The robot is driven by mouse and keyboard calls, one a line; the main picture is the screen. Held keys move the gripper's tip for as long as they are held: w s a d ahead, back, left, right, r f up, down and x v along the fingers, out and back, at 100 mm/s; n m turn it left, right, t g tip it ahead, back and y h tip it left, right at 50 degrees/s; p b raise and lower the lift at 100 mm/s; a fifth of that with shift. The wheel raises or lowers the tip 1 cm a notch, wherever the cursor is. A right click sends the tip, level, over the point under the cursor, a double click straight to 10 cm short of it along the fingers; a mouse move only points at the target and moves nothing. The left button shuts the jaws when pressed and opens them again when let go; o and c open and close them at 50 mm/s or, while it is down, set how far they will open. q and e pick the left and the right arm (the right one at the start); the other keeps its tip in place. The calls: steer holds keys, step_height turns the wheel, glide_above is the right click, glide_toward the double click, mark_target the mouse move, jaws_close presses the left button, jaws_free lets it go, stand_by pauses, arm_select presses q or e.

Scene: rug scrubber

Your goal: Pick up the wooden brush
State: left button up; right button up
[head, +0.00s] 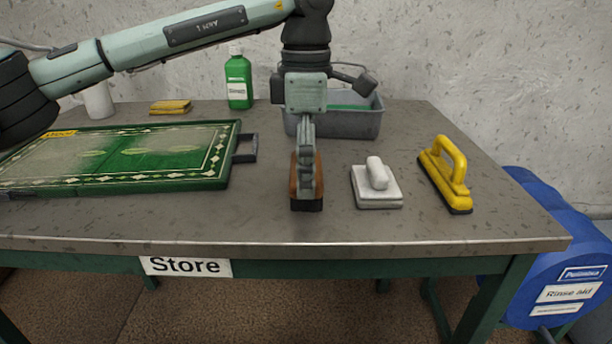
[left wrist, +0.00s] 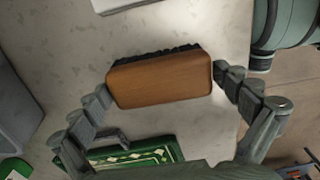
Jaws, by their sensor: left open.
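The wooden brush (head: 319,186) stands on the grey table (head: 262,215), with its brown block above dark bristles. In the left wrist view the brush (left wrist: 160,80) lies between the fingers of my left gripper (left wrist: 160,84). That gripper is open, with one finger at each end of the block. In the head view my left gripper (head: 306,165) comes down from above over the brush and hides much of it. I cannot tell whether the fingers touch the wood. My right gripper is not in view.
A white scrubber (head: 376,192) and a yellow-handled brush (head: 446,175) stand to the right. A framed green rug (head: 150,150) lies to the left. A grey bin (head: 365,122), green bottle (head: 238,80) and yellow sponge (head: 170,107) are at the back. Bare table lies in front.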

arm_select(q)
steer(key=shift+f, duration=0.3)
steer(key=c, duration=0.9)
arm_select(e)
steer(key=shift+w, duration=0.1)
arm_select(q)
steer(key=shift+r, duration=0.1)
steer(key=shift+r, duration=0.6)
steer(key=r, duration=0.2)
steer(key=a+r, duration=0.1)
steer(key=shift+s+r+b, duration=0.2)
steer(key=shift+s+b, duration=0.1)
steer(key=s+a+r, duration=0.4)
steer(key=a, duration=0.1)
steer(key=s+a+r+b, duration=0.1)
steer(key=s+a+r, duration=0.1)
steer(key=a, duration=0.1)
steer(key=shift+s+r, duration=0.15)
steer(key=shift+s, duration=0.2)
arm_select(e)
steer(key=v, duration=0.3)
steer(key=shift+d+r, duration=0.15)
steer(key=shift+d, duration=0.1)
